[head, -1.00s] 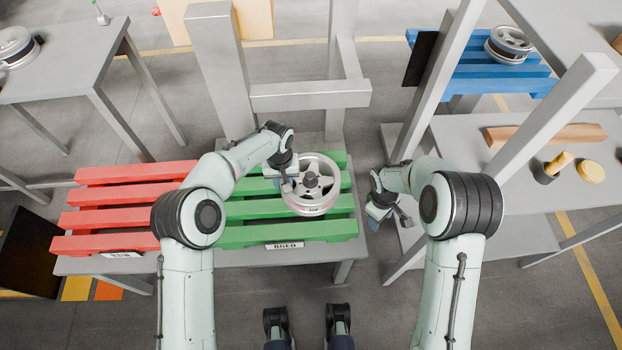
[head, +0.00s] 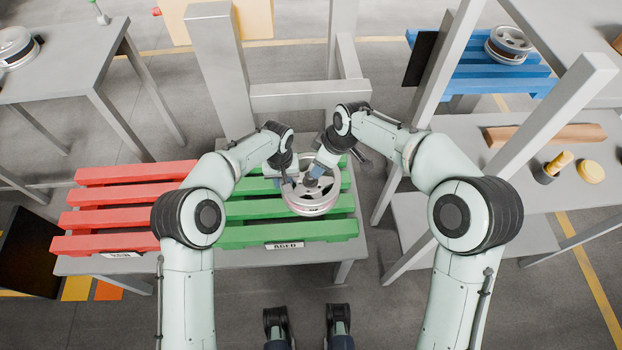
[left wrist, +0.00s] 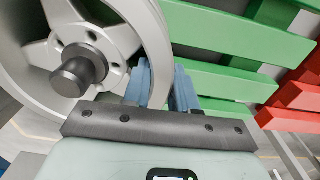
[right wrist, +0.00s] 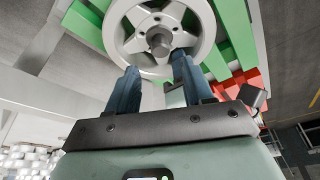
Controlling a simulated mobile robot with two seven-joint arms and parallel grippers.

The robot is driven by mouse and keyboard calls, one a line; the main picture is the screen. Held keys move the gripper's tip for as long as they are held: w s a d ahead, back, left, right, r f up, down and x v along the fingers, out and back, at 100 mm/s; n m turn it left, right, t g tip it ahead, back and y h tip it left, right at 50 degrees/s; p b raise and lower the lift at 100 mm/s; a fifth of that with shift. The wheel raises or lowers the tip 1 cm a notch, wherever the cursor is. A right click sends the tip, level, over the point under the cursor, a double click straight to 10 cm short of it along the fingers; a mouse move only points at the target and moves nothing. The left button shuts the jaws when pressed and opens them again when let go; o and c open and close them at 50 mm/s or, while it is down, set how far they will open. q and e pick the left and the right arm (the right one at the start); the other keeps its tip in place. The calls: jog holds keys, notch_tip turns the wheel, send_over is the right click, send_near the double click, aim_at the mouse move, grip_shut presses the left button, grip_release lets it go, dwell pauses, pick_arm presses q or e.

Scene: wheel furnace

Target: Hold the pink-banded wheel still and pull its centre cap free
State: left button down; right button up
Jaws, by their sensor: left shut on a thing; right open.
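The pale wheel (head: 333,197) with a faint pink band lies flat on the green pallet (head: 290,235). Its dark grey centre cap sits in the hub, in the left wrist view (left wrist: 78,70) and in the right wrist view (right wrist: 159,41). My left gripper (head: 289,182) is shut on the wheel's rim at its left side; the rim passes between the blue fingers in the left wrist view (left wrist: 161,88). My right gripper (head: 318,170) is open above the wheel, its fingers (right wrist: 155,75) apart and pointing toward the cap. In the head view it hides most of the cap.
A red pallet (head: 125,195) adjoins on the left. Grey posts (head: 222,75) and a crossbar (head: 310,95) stand behind the wheel. On the right are a slanting post (head: 545,115) and a bench with a wooden block. Another wheel (head: 508,45) lies on a blue pallet.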

aim_at(310, 179)
jog(key=x, duration=0.8)
jog(key=shift+f, duration=0.2)
grip_shut()
